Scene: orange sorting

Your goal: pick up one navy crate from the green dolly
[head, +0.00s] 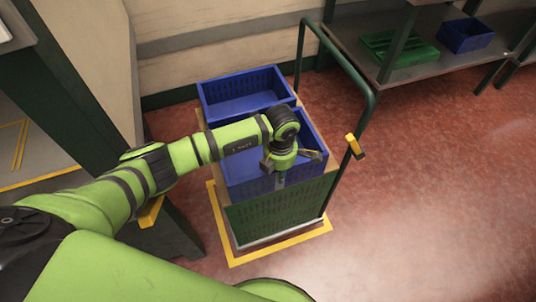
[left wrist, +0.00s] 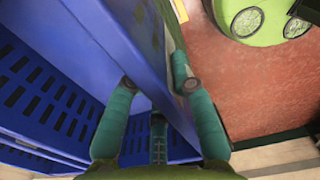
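Two navy crates sit side by side on top of the stacks on the green dolly: a rear one (head: 248,107) and a near one (head: 240,188). Both look open-topped and empty where visible. The dolly's green handle frame (head: 365,75) rises on the right. My left gripper (head: 281,180) points down at the near crate's front wall; the arm hides part of the crate. In the left wrist view, its two teal fingers (left wrist: 158,84) stand apart, with the blue crate wall (left wrist: 105,42) running between them. Firm contact is not clear. My right gripper is not in view.
Dark green perforated crate sides (head: 275,213) show under the near crate. A yellow floor outline (head: 275,251) surrounds the stack. A grey shelf (head: 425,65) at back right holds a green crate (head: 398,48) and a blue crate (head: 466,35). Red floor at right is clear.

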